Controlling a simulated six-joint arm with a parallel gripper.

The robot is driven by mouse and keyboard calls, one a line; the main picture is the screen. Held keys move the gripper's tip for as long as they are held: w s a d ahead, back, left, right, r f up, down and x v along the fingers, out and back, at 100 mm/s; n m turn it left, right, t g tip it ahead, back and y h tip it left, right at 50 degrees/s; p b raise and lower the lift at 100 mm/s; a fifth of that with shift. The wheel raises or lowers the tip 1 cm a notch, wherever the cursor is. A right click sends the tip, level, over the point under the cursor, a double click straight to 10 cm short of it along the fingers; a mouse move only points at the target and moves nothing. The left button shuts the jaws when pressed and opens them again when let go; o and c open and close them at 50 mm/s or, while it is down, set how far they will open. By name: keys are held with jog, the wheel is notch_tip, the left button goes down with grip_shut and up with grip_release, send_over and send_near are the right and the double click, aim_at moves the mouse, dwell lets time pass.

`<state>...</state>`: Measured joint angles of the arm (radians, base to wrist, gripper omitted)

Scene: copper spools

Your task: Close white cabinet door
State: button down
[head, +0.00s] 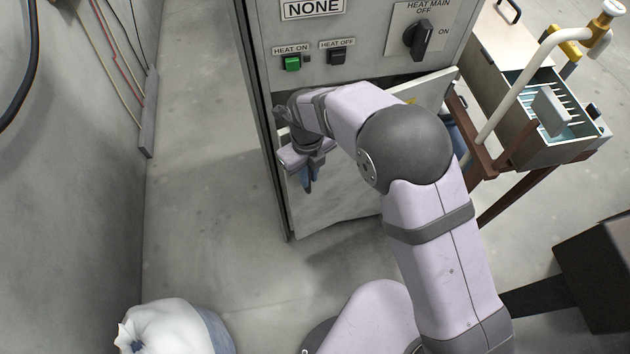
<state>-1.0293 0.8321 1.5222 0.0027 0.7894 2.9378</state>
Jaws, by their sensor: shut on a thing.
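The white cabinet door (342,200) is the pale lower panel on the front of the grey cabinet (365,57). It appears slightly ajar, with a dark gap along its upper edge near the right side. My arm hides much of its middle. My gripper (309,182) points down at the door's left part, near the cabinet's left edge. Its bluish fingers are together and appear to hold the door, but the exact contact is too small to make out.
A green heat-on button (292,63), a black heat-off button (337,57) and a rotary switch (418,40) sit above the door. A metal tank (545,135) on a brown frame stands right. A white sack (165,328) lies at the lower left. Floor left of the cabinet is clear.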

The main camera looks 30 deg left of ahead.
jog(key=shift+a, duration=0.15)
jog(key=c, duration=1.8)
grip_release()
jog(key=shift+r+b, duration=1.35)
jog(key=shift+r, duration=2.3)
